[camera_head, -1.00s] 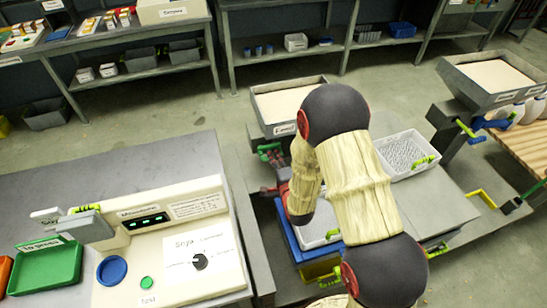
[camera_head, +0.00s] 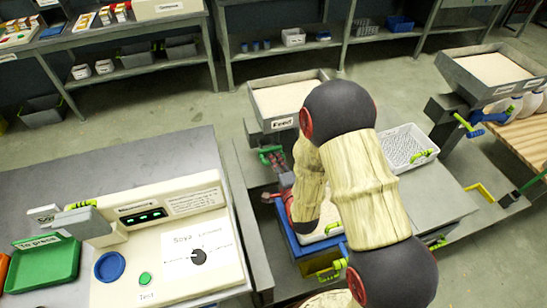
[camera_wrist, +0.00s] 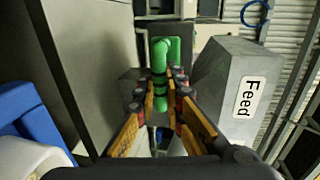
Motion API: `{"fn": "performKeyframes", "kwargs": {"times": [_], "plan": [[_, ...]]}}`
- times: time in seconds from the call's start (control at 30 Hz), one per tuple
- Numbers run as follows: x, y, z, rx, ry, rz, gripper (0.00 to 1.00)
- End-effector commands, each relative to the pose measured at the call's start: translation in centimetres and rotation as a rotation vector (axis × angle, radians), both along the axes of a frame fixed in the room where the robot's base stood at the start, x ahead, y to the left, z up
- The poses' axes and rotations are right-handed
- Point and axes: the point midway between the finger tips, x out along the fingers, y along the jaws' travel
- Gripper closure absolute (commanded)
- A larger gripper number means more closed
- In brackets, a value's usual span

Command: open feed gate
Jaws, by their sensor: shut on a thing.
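The feed hopper (camera_head: 283,124), a grey box labelled "Feed" and filled with pale material, stands left of my arm in the head view. Its grey side with the "Feed" label (camera_wrist: 228,80) fills the right of the wrist view. A green bent handle (camera_head: 270,155) sits below the hopper's front left. In the wrist view the green handle (camera_wrist: 160,58) stands upright between the fingertips. My gripper (camera_wrist: 161,93) is shut on it, with orange-yellow finger pads on either side. In the head view my arm partly hides the gripper, and the gate plate cannot be made out.
A grey panel (camera_wrist: 90,60) stands close on the left in the wrist view. A white tray of small pieces (camera_head: 408,150) lies right of my arm. A control console (camera_head: 170,240) is at the left. A second hopper (camera_head: 490,75) stands at the right.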

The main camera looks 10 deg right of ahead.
Motion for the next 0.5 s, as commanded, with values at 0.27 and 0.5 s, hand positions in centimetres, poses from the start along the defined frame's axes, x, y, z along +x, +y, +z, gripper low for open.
{"fn": "performKeyframes", "kwargs": {"times": [0.27, 0.5], "plan": [[-0.04, -0.01, -0.16, -0.001, 0.004, 0.0, 0.83], [0.02, 0.0, -0.06, 0.0, 0.002, 0.0, 0.72]]}}
